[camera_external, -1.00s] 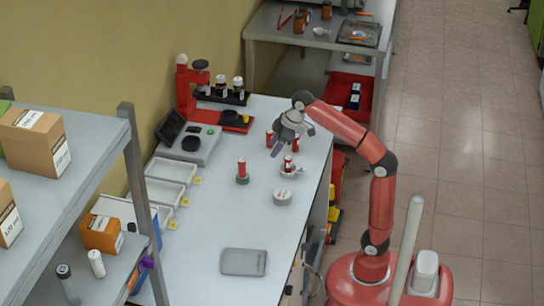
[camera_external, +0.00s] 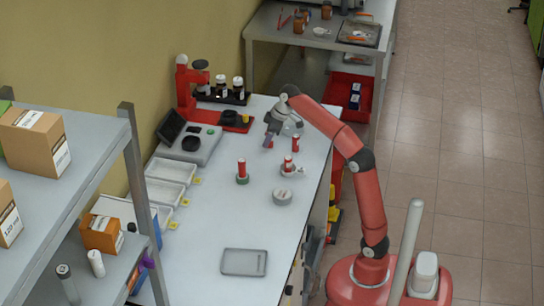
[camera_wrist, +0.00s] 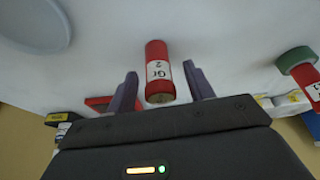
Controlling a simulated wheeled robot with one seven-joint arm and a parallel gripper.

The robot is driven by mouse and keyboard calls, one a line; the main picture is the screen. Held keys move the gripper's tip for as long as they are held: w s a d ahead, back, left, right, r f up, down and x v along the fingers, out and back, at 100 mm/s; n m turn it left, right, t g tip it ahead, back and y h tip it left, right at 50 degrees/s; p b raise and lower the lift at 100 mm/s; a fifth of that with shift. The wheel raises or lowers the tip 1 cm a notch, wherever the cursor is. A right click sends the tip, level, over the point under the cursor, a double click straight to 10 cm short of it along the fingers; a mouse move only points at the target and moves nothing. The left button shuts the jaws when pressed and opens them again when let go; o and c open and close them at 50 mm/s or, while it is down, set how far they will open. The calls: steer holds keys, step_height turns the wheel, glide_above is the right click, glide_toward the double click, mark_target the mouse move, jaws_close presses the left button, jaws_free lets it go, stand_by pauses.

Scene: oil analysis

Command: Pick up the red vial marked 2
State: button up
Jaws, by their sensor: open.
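The red vial marked 2 (camera_wrist: 159,60) shows in the wrist view with a white label reading "Gr 2". It lies between the two fingers of my gripper (camera_wrist: 160,75), with visible gaps on both sides. My gripper is open. In the external view my gripper (camera_external: 269,141) is low over the far part of the table, and it mostly hides the vial there. Whether the vial touches the table is unclear.
Other red vials stand nearby: one (camera_external: 295,143) to the right, one (camera_external: 288,162) at a small white dish, and one (camera_external: 241,166) in a green holder. A grey device (camera_external: 195,148) is to the left. The table front (camera_external: 205,270) is mostly clear.

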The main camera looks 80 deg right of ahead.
steer(key=shift+c, duration=0.4)
steer(key=c, duration=1)
steer(key=shift+o, duration=0.2)
